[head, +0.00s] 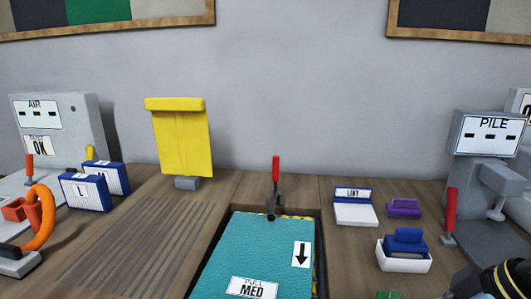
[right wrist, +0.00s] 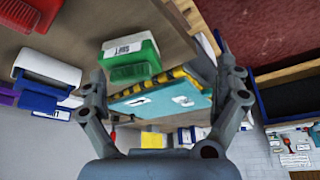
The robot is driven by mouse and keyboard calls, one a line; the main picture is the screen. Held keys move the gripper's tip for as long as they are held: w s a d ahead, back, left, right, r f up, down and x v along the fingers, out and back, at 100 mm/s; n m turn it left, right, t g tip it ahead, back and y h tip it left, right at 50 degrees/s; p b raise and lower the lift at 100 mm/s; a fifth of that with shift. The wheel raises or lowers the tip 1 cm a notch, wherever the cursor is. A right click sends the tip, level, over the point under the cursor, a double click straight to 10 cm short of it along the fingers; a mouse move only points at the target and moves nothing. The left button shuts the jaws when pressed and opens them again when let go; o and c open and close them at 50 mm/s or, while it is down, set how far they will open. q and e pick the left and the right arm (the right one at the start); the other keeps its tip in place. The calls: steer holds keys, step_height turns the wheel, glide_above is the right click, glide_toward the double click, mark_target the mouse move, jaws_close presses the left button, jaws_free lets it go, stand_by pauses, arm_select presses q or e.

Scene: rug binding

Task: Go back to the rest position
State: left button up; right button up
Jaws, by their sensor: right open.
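My right gripper (right wrist: 160,62) is open in the right wrist view, its two fingers spread wide with nothing held between them. Beyond the fingers are the teal rug piece (right wrist: 165,98) and a green and white block (right wrist: 130,60). In the head view the teal rug piece (head: 240,255), labelled MED, lies in a recess in the bench, below a red-handled clamp (head: 275,180). A dark part of my right arm shows at the bottom right corner of the head view. My left gripper is not in view.
A PILE machine (head: 485,135) stands at the right, near a LINT pad (head: 355,212), a purple brush (head: 403,208) and a white tray (head: 390,264) with a blue block. An AIR machine (head: 75,110) and blue boxes (head: 85,192) are at the left. The grooved bench area (head: 140,240) is clear.

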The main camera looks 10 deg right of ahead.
steer(key=s+r+m+h, duration=0.1)
steer(key=s+m+h, duration=0.3)
steer(key=s+m, duration=0.5)
steer(key=s+d+f+n+g+b, duration=0.1)
steer(key=s+d+f+b, duration=0.15)
steer(key=f, duration=1.45)
steer(key=s+d+f+n+g+b, duration=0.1)
steer(key=s+f+b, duration=0.25)
steer(key=f, duration=1.45)
steer(key=s+f+b, duration=0.4)
steer(key=s+f, duration=1.2)
steer(key=f, duration=0.2)
steer(key=shift+s+d+m+g, duration=0.2)
steer(key=shift+s+m+g, duration=0.1)
steer(key=shift+c, duration=0.3)
